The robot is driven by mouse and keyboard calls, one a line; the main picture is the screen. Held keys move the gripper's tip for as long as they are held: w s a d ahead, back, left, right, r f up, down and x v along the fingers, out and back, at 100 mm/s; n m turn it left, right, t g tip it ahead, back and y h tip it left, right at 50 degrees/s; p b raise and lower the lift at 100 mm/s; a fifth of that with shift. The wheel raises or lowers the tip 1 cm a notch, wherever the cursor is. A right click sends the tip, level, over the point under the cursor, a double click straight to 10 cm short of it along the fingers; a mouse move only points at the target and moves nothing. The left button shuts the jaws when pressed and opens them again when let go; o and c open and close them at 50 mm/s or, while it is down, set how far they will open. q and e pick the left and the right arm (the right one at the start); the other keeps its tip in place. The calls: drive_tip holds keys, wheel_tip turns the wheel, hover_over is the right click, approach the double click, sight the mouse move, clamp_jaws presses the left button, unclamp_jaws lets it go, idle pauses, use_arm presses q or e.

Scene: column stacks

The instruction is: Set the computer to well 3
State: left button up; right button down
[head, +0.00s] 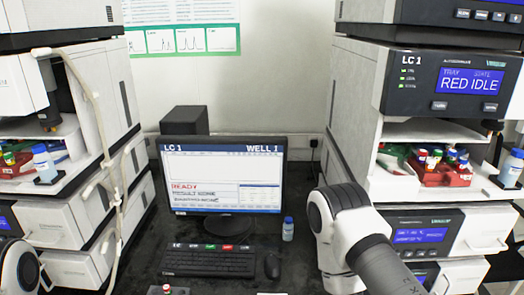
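The computer monitor (222,180) stands on the dark bench between two instrument stacks. Its screen reads "LC 1" at the top left and "WELL 1" at the top right, with "READY" in red lower down. The keyboard (208,262) lies in front of it, with several coloured keys along its back row. A dark mouse (272,266) lies to the right of the keyboard. My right arm reaches in at the lower right, and its gripper is out of frame. Only a rounded part of my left arm shows at the lower left edge; its gripper is out of frame.
A small blue-capped bottle (288,229) stands right of the monitor. A red-topped item (167,289) is at the bottom edge. The right stack's display (469,82) reads "RED IDLE" above a red vial tray (446,174). A hose (92,100) hangs along the left stack.

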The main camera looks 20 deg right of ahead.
use_arm(q)
drive_tip(key=shift+c, duration=0.3)
clamp_jaws()
idle(1.0)
